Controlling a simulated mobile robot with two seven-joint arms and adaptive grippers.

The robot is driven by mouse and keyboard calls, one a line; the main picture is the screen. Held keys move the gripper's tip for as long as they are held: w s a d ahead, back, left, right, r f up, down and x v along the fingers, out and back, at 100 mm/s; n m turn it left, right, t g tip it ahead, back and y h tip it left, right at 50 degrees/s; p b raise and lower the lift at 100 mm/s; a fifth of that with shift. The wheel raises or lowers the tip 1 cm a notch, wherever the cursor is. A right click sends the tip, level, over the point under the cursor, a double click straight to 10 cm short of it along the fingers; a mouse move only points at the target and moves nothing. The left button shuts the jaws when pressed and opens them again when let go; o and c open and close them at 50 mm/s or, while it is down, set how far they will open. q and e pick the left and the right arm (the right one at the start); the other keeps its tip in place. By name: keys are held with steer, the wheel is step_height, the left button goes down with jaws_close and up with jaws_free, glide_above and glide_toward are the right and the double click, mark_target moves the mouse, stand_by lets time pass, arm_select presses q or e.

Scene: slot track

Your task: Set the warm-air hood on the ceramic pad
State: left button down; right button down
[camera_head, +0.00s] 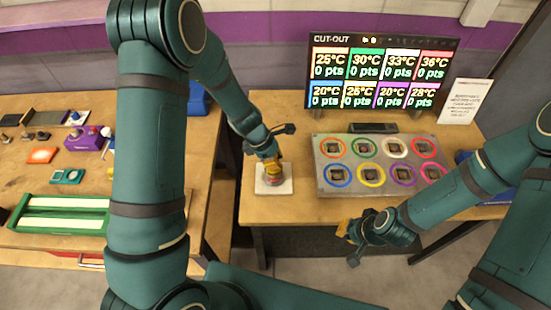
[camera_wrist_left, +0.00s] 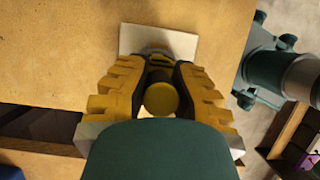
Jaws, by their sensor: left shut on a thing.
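The white ceramic pad (camera_head: 262,187) lies flat on the wooden table, left of the metal panel. It also shows in the left wrist view (camera_wrist_left: 181,44). My left gripper (camera_head: 271,164) points down over the pad and is shut on the warm-air hood (camera_head: 273,177), a small dark reddish piece with a yellow top. In the left wrist view the hood's round yellow top (camera_wrist_left: 161,99) sits between the fingers. The hood is over the pad; whether its base touches the pad is hard to tell. My right gripper (camera_head: 349,242) hangs before the table's front edge, its fingers unclear.
A metal panel (camera_head: 325,187) with several coloured rings stands right of the pad. Behind it is a scoreboard screen (camera_head: 381,73) and a white notice (camera_head: 466,103). A left-hand table holds a green tray (camera_head: 100,202) and a purple box (camera_head: 85,139). Bare wood surrounds the pad.

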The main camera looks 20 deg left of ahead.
arm_select(q)
steer(key=shift+f, duration=0.15)
stand_by(0.6)
steer(key=c, duration=0.9)
jaws_free()
steer(key=v, duration=1.2)
